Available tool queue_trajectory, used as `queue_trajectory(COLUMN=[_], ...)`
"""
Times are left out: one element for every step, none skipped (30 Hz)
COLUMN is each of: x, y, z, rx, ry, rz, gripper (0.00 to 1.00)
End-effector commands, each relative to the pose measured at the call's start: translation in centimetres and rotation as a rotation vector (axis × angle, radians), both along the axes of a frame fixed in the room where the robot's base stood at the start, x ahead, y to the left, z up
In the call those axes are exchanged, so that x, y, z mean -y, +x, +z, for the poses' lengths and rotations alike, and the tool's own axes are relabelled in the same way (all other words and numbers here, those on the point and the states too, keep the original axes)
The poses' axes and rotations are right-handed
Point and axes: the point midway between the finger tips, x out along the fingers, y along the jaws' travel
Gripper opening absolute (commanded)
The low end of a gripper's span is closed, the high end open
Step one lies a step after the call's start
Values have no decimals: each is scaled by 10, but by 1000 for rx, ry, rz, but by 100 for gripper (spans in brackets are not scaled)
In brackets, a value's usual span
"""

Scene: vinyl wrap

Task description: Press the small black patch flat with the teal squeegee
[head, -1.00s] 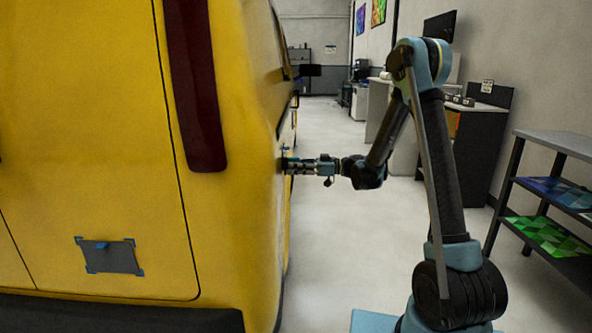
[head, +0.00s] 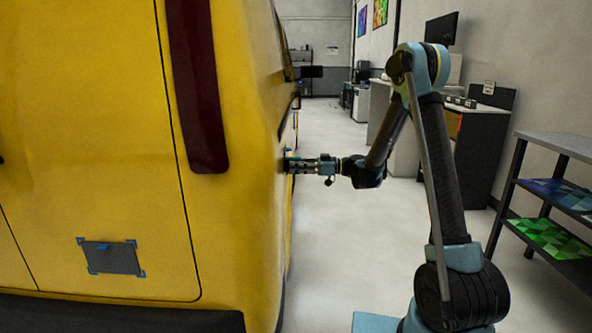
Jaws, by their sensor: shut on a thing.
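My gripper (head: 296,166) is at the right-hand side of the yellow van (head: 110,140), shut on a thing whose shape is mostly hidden. A dark grey-black patch (head: 115,261) with blue corner marks and a blue tab lies on the van's lower rear panel, well left of my gripper. I cannot tell whether it is the small black patch.
The van's rear corner and bumper (head: 120,316) stand close on the left. A shelf rack (head: 565,143) with coloured sheets stands at the right. A dark counter (head: 480,150) stands behind my arm.

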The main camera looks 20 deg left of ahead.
Motion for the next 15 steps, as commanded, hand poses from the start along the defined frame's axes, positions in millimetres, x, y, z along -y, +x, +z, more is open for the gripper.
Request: queue_trajectory(x=[0,0,0,0,0,-1,-1,-1,-2,-2,-3,-3,-4,-4,-5], y=[0,0,0,1,1,2,3,4,6,8,9,12,13,15,17], z=[0,0,0,0,0,0,0,0,0,0,0,0,0,0,0], rx=[0,0,0,0,0,0,0,0,0,0,0,0,0,0,0], ry=[0,0,0,0,0,0,0,0,0,0,0,0,0,0,0], rz=[0,0,0,0,0,0,0,0,0,0,0,0,0,0,0], gripper=[0,0,0,0,0,0,0,0,0,0,0,0,0,0,0])
